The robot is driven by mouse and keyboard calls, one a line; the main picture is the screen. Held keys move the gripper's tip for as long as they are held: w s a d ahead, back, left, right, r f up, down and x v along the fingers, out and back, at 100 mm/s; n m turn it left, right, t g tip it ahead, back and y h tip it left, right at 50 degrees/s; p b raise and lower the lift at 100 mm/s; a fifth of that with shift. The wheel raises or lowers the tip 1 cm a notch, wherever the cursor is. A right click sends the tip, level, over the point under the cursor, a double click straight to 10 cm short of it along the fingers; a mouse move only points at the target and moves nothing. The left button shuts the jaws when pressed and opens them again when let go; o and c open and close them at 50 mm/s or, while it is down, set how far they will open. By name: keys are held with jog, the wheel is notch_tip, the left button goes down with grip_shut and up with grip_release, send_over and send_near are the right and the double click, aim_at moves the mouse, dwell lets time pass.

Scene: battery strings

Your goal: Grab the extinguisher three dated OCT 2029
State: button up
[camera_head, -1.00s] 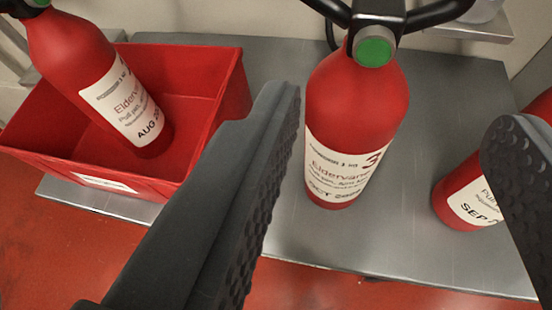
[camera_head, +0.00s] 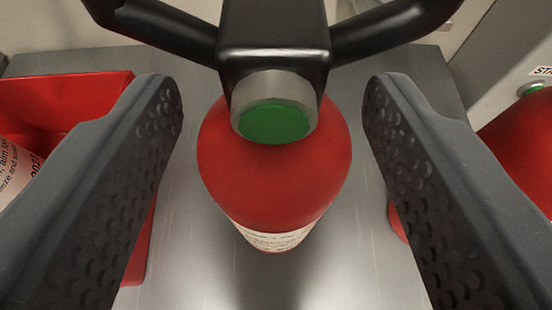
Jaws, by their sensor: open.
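Gaps show between both fingers and the red body.
A red bin (camera_head: 60,100) with another extinguisher (camera_head: 15,180) in it is at the left, partly behind my left finger. Another red extinguisher (camera_head: 522,140) stands at the right, partly hidden by my right finger. The grey surface (camera_head: 210,270) is clear in front.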

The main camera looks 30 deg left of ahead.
jog(key=shift+p+x, duration=0.7)
jog(key=shift+x, duration=1.45)
jog(key=shift+w+a, duration=0.2)
jog(key=shift+w, duration=0.3)
jog(key=c, duration=1.2)
jog(key=shift+s+f, duration=0.1)
grip_shut()
